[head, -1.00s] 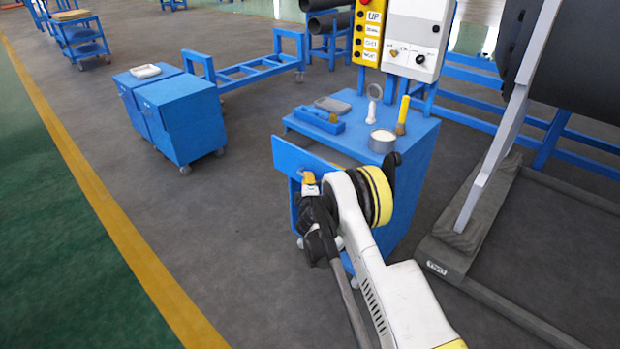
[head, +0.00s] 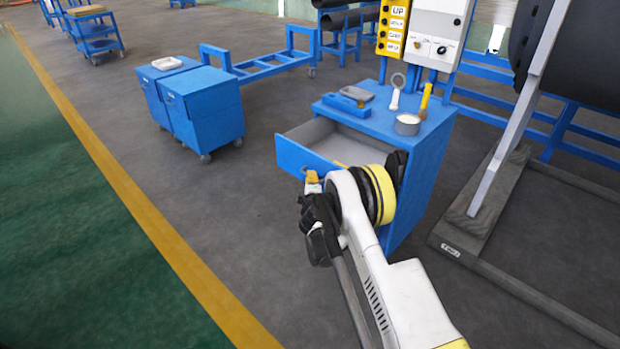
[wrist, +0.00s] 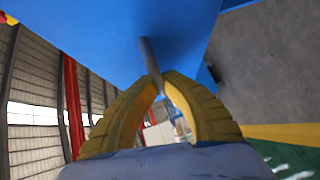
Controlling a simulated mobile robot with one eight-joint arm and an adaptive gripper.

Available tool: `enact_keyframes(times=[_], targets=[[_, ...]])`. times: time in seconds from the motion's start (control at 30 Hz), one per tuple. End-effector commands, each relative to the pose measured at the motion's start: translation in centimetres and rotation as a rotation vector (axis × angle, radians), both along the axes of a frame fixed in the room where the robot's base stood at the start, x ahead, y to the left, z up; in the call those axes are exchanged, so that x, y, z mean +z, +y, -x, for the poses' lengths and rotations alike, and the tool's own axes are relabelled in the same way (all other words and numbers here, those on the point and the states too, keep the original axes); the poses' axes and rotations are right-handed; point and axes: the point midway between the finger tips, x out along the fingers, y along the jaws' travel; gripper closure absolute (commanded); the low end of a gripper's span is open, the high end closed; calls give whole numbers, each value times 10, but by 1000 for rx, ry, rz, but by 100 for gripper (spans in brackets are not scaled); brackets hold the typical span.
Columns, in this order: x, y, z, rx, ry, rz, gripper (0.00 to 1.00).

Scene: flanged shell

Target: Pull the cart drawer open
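The blue cart (head: 425,165) stands right of centre in the head view. My gripper (head: 312,178) is at the drawer front, partly hidden by my own arm. In the wrist view, the yellow fingers of my gripper (wrist: 162,80) close at their tips around the grey bar handle (wrist: 149,55). The handle runs up to the blue drawer front (wrist: 185,25).
On the cart top are a blue tray (head: 343,103), a ring-ended tool (head: 396,92), a yellow-handled brush (head: 425,98) and a round tin (head: 407,125). Two blue cabinets (head: 212,112) stand to the left. The floor (head: 215,215) left of the drawer is clear. A grey frame (head: 480,240) lies right.

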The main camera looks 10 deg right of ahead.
Motion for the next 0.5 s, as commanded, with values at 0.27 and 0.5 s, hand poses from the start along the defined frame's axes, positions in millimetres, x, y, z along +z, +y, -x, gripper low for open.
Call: enact_keyframes(times=[0.27,0.5], targets=[[1,2,0,3,-1,0,68],[0,1,1,2,0,0,68]])
